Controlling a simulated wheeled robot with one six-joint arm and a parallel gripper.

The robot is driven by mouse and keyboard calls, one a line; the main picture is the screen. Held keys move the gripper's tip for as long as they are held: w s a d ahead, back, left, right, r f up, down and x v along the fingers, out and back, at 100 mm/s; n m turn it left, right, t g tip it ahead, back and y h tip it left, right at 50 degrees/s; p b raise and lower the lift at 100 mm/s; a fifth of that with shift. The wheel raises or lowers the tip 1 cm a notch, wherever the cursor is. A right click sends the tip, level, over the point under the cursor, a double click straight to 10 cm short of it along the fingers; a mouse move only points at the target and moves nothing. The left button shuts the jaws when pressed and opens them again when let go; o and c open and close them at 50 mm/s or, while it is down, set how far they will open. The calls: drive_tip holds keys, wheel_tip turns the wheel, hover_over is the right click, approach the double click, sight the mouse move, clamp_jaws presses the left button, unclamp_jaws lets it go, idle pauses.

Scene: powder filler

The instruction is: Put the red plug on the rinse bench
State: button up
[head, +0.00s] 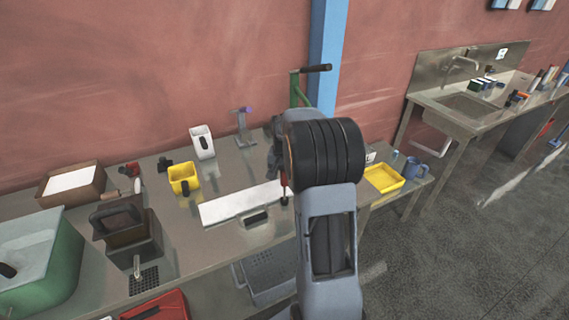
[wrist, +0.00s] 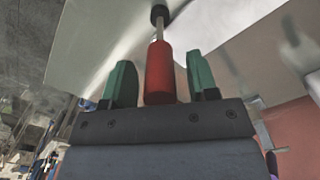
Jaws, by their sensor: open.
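The red plug (wrist: 159,75) shows in the wrist view as a red cylinder with a thin metal stem and a black end. It stands between the two green fingertips of my gripper (wrist: 161,78), with a gap on each side. My gripper is open around it, not closed on it. In the head view the red plug (head: 284,182) shows just left of my arm, at the right end of a white board; my arm hides most of the gripper. The rinse bench (head: 436,106), a steel bench with a sink, stands at the back right.
A yellow tray (head: 384,178) and blue mug (head: 414,167) stand right of my arm. Bottles and small items line the rinse bench's right part.

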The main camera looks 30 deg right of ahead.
wheel_tip(320, 180, up, 11)
drive_tip(key=shift+f+b, duration=0.1)
drive_tip(key=shift+b, duration=0.25)
drive_tip(key=s+a+r+n+t, duration=0.2)
drive_tip(key=s+a+n, duration=0.3)
drive_tip(key=s+a, duration=0.5)
drive_tip(key=s+a+f+n+t, duration=0.2)
drive_tip(key=s+a+f+n, duration=0.1)
drive_tip(key=s+a, duration=0.4)
drive_tip(key=shift+a+f+n+t, duration=0.3)
drive_tip(key=shift+a+f+n, duration=0.1)
drive_tip(key=shift+a+f, duration=0.45)
drive_tip(key=shift+s+r, duration=0.1)
drive_tip(key=shift+c, duration=0.2)
drive_tip(key=shift+c, duration=0.8)
drive_tip(key=shift+a, duration=0.2)
